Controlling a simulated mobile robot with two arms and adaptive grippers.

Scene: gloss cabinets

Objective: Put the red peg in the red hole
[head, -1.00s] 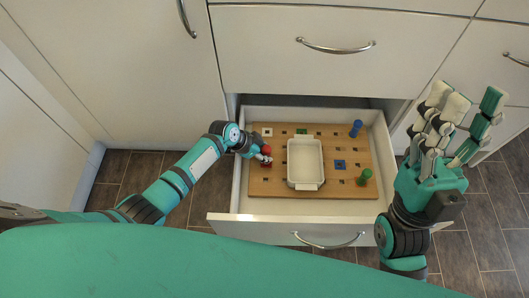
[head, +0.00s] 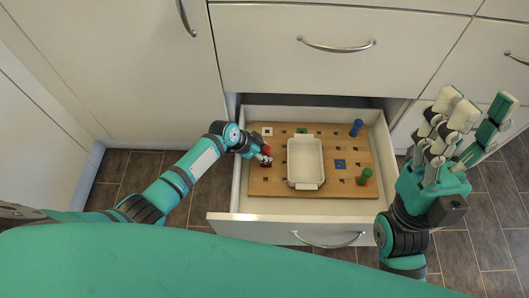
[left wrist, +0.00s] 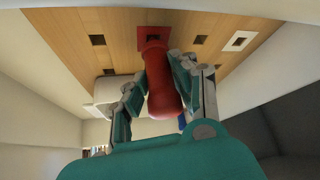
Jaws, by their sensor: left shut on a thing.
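The red peg (left wrist: 160,85) is held between the two fingers of my left gripper (left wrist: 165,75). In the left wrist view its far end overlaps the red square around the red hole (left wrist: 150,33); I cannot tell whether it is in the hole. In the head view the red peg (head: 267,149) shows at my left gripper (head: 262,155), above the red square (head: 265,165) at the left of the wooden board (head: 290,190). My right gripper (head: 455,120) is raised at the right, fingers spread and empty.
The board lies in an open drawer (head: 225,215). A white tray (head: 305,140) stands mid-board. A blue peg (head: 356,128) and a green peg (head: 364,177) stand at the right. Blue (head: 340,165), green (head: 302,131) and white (head: 267,132) squares mark other holes.

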